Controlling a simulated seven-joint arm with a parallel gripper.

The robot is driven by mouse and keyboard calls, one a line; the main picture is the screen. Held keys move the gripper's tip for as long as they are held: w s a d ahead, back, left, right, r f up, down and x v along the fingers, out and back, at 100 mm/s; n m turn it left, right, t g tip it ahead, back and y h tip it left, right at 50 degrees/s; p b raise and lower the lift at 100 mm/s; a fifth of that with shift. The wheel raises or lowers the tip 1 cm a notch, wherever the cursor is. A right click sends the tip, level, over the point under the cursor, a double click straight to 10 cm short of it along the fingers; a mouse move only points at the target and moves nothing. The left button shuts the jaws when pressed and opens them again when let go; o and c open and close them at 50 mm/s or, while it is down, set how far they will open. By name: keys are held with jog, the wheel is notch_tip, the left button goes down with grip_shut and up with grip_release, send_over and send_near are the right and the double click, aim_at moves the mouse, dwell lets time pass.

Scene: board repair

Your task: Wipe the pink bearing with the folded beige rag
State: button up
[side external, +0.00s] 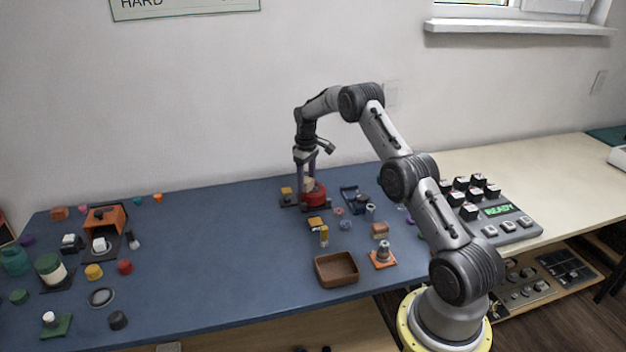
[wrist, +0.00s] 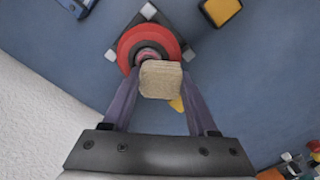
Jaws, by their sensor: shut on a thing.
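My gripper (wrist: 160,84) points down and is shut on the folded beige rag (wrist: 160,80), a small block between its two fingers in the wrist view. In the side view my gripper (side external: 309,178) is over the red round fixture (side external: 314,197), and the rag shows as a pale patch between the fingers. The pink bearing (wrist: 149,54) appears as a pinkish ring in the middle of the red fixture (wrist: 128,45). The rag covers the near edge of the fixture in the wrist view. I cannot tell whether the rag touches the bearing.
The red fixture sits on a dark plate with pale corners. A dark block with a yellow top (wrist: 222,10) lies to its right in the wrist view. A brown tray (side external: 336,270) and several small parts stand nearer the table's front edge.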

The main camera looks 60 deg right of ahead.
aim_at(320, 187)
jog(key=shift+s+d+r, duration=0.1)
jog(key=shift+s+d, duration=1.45)
notch_tip(320, 187, up, 8)
jog(key=shift+a, duration=0.1)
jog(key=shift+f, duration=3.55)
jog(key=shift+w+a+f, duration=0.6)
jog(key=shift+w, duration=0.05)
jog(key=shift+w+a, duration=0.85)
jog(key=shift+s+d, duration=1.55)
notch_tip(320, 187, up, 8)
jog(key=shift+w, duration=0.15)
